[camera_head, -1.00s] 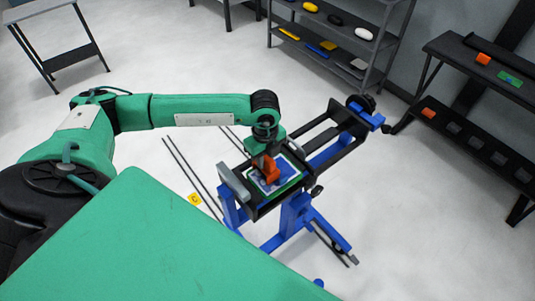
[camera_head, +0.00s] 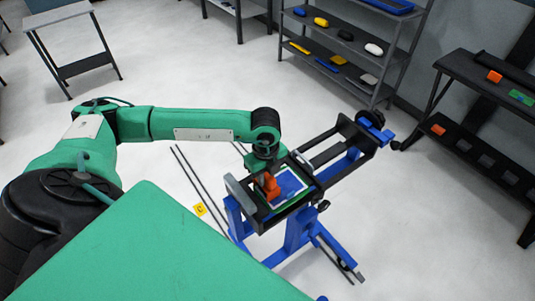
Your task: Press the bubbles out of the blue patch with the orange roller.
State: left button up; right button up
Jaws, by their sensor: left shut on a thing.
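The blue patch (camera_head: 288,184) lies on a panel with a white and green border, held in a black frame on a blue stand. The orange roller (camera_head: 271,187) is over the left part of the patch. My left gripper (camera_head: 267,174) comes down from above and is shut on the roller; its fingers are small and partly hidden. I cannot tell whether the roller touches the patch. Bubbles are too small to make out. My right gripper is not in view.
The blue stand (camera_head: 298,228) has a crank and rails reaching to the back right. A shelf rack (camera_head: 340,55) with several coloured items stands behind. A dark bench (camera_head: 470,90) is at the right. A small table (camera_head: 75,45) is at the back left. Light floor lies between.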

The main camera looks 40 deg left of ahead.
pick_arm(q)
jog(key=shift+s+a, duration=0.1)
jog(key=shift+s, duration=0.1)
jog(key=shift+r, duration=0.1)
jog(key=shift+r+p, duration=0.45)
jog(key=shift+r, duration=0.25)
jog(key=shift+r+p, duration=1.3)
jog(key=shift+r, duration=1.4)
